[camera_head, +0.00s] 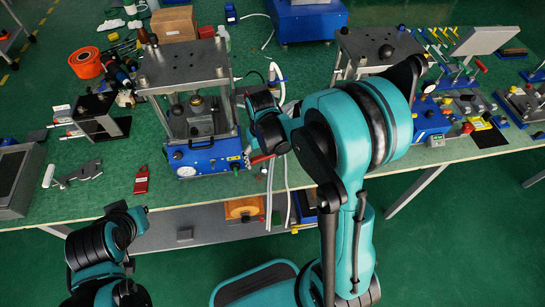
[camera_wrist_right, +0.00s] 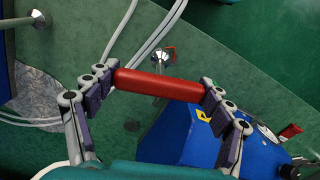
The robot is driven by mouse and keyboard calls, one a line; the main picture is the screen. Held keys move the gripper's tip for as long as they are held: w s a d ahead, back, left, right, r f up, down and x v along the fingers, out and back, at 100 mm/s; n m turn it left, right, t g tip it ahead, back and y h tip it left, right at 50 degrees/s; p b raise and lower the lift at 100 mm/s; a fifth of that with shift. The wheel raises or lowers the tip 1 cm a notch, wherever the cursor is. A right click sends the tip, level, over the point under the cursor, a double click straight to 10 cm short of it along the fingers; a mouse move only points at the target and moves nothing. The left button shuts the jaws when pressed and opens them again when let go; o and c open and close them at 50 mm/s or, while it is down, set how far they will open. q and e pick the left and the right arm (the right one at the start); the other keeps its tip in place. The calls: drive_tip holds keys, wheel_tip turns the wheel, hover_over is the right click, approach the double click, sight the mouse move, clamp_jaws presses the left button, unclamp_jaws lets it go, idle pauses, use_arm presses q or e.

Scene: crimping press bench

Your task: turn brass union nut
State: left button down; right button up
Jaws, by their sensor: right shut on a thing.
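I cannot make out a brass union nut for certain in either view. A small rounded piece with a brownish tint (camera_head: 197,102) sits inside the left press (camera_head: 182,66) in the head view. In the right wrist view my right gripper (camera_wrist_right: 160,84) is shut on a red cylindrical handle (camera_wrist_right: 158,85), with a finger at each end of it. The blue press base (camera_head: 205,158) is beside this handle and also shows in the wrist view (camera_wrist_right: 188,138). In the head view my right arm hides most of the gripper. My left arm shows at lower left, but its gripper does not.
Pale hoses (camera_head: 270,190) hang over the bench front near my right gripper. A metal fitting with a small red lever (camera_wrist_right: 160,58) is close by. A red tag-like piece (camera_head: 141,180) and a grey tool (camera_head: 80,174) lie on the green bench. A second press (camera_head: 380,48) stands right.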

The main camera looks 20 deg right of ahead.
drive_tip(key=shift+w+f, duration=0.15)
drive_tip(key=shift+f, duration=0.05)
drive_tip(key=w+d+r+n+t+h+b, duration=0.2)
drive_tip(key=d+n+h+b, duration=0.1)
drive_tip(key=d+n+h, duration=0.2)
drive_tip(key=w+d+r+n+t+h+b, duration=0.1)
drive_tip(key=d+n+t+h+b, duration=0.1)
drive_tip(key=d+n+h+b, duration=0.25)
drive_tip(key=a+r+n+t+y+b, duration=0.1)
drive_tip(key=a+r+n+t, duration=0.1)
drive_tip(key=n+t, duration=0.1)
drive_tip(key=s+a+r+n+t+y+b, duration=0.1)
drive_tip(key=a+r+n+t+y, duration=0.1)
drive_tip(key=r+n+t, duration=0.1)
drive_tip(key=s+a+r+n+t+y+b, duration=0.1)
drive_tip(key=a+r+n+t+y, duration=0.1)
drive_tip(key=n+t, duration=0.3)
drive_tip(key=shift+s+a+r+t+b, duration=0.15)
drive_tip(key=shift+a+t, duration=0.1)
drive_tip(key=shift+t, duration=0.3)
drive_tip(key=shift+s+a+r+t+b, duration=0.1)
drive_tip(key=shift+a+t+b, duration=0.1)
drive_tip(key=shift+t, duration=0.35)
drive_tip(key=shift+s+a+r+n+y, duration=0.15)
drive_tip(key=shift+a+n+y, duration=0.1)
drive_tip(key=shift+a, duration=0.15)
drive_tip(key=shift+d, duration=0.1)
